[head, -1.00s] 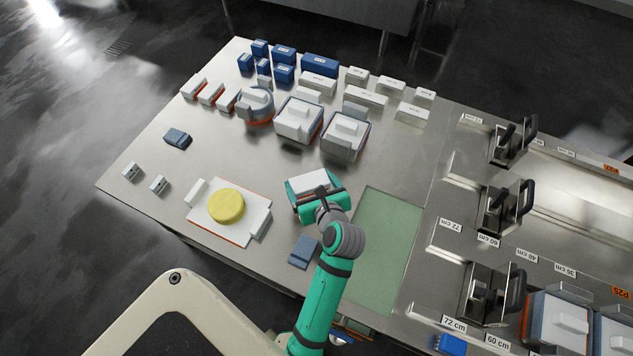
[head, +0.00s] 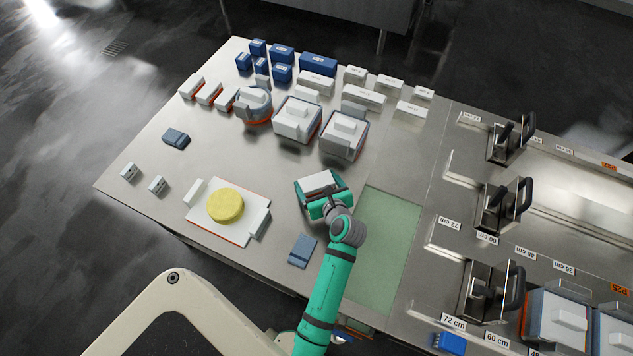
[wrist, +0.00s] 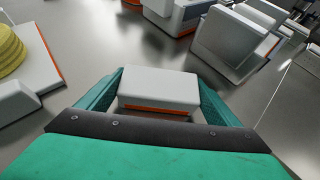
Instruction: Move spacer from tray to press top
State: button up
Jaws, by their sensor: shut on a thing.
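My gripper (head: 323,192) is shut on a white block with an orange lower edge, which I take as the spacer (wrist: 158,88). In the wrist view the block sits between the two teal fingers, one at each end. In the head view the spacer (head: 315,181) shows just beyond my gripper, partly hidden by it. I cannot tell its exact height over the table. Metal presses with black handles, such as the middle press (head: 500,205), stand in a row at the right. I cannot make out a separate tray.
A yellow cheese round (head: 225,205) sits on a white board (head: 240,233) at the left. White-and-grey moulds (head: 297,118) stand behind my gripper, with blue blocks (head: 282,54) further back. A blue-grey piece (head: 302,250) lies near the front. The green mat (head: 385,240) is bare.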

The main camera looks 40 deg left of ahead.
jog(key=o, duration=1)
jog(key=v, duration=1.2)
jog(key=shift+s, duration=0.15)
